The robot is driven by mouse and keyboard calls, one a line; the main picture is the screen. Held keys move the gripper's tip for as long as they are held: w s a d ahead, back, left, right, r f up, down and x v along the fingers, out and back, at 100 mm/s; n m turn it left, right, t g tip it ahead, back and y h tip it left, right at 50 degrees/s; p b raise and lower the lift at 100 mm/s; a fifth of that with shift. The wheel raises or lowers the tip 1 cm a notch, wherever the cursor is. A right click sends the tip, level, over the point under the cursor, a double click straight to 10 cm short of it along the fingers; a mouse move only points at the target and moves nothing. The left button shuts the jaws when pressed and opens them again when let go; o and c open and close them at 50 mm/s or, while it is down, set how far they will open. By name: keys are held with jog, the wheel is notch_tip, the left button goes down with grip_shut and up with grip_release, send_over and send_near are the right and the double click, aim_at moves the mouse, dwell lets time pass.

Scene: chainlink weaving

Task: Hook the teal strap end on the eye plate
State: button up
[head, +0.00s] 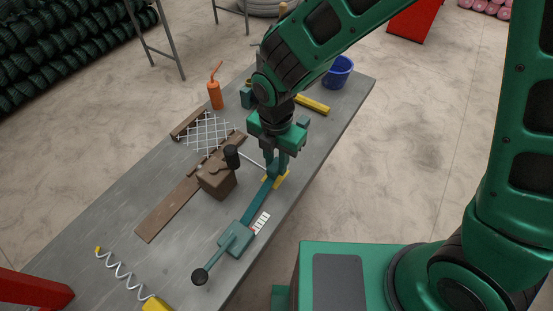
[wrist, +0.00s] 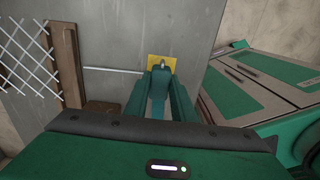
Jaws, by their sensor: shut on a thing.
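The teal strap (head: 257,203) runs from a teal ratchet body (head: 236,239) with a black-knobbed handle up the bench to my gripper (head: 277,167). My gripper is shut on the strap's end, which shows between the fingers in the wrist view (wrist: 159,92). The yellow eye plate (head: 282,179) is on the bench right at the fingertips. In the wrist view the yellow plate (wrist: 153,60) lies just beyond the fingertips, with a small grey piece over its middle. The fingers hide much of the plate, and I cannot tell whether the strap end is through the eye.
A brown block (head: 216,181) with a black-knobbed lever stands left of the strap. Chainlink mesh (head: 207,135) lies between wooden strips, with a thin rod towards the plate. An orange bottle (head: 215,94), blue bucket (head: 340,72) and yellow bar (head: 312,105) stand farther back. A wire coil lies front left.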

jog(key=shift+f, duration=0.95)
dwell(0.7)
jog(key=o, duration=1.1)
jog(key=shift+o, duration=0.2)
notch_tip(320, 180, up, 11)
jog(key=shift+w+f, duration=0.1)
jog(key=shift+f, duration=0.05)
